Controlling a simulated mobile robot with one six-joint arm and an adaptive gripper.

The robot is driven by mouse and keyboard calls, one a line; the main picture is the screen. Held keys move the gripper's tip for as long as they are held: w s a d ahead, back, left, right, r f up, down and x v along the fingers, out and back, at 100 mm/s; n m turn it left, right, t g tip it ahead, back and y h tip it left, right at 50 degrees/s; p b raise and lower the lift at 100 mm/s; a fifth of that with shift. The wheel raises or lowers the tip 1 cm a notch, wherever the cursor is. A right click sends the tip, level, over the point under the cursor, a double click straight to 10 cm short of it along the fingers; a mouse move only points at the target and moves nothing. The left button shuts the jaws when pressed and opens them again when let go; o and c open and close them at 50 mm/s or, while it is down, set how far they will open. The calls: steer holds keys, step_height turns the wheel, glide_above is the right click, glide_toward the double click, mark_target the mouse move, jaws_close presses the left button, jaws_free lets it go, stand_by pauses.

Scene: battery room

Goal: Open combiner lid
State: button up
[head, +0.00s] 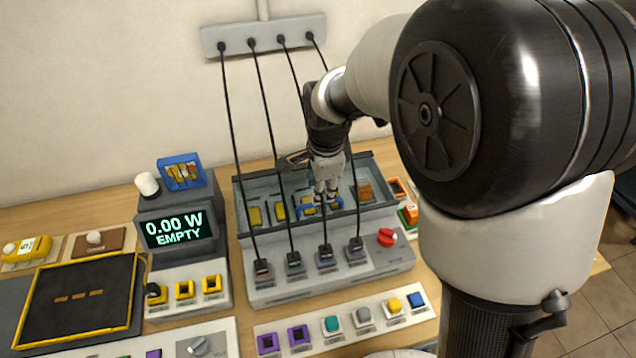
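The combiner (290,291) is a grey box on the bench with a see-through, dark-framed lid (377,213) over its upper part. The lid looks down, with yellow and orange parts showing beneath it. A blue handle (304,213) sits at the lid's front edge. My gripper (326,201) points down at this handle, with its fingertips at or just above it. The fingers hide part of the handle. I cannot tell whether they touch or grip it.
Several black cables run from a grey wall strip (263,35) to the combiner's front. A red knob (387,238) sits at its right. A display (177,230) reading "0.00 W EMPTY" stands left. A strip of coloured blocks (375,331) lies in front.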

steer(key=f, duration=0.3)
steer(key=w+f+b, duration=0.1)
steer(key=f, duration=0.2)
steer(key=shift+w+a, duration=0.1)
steer(key=shift+a, duration=0.05)
jaws_close()
stand_by(0.6)
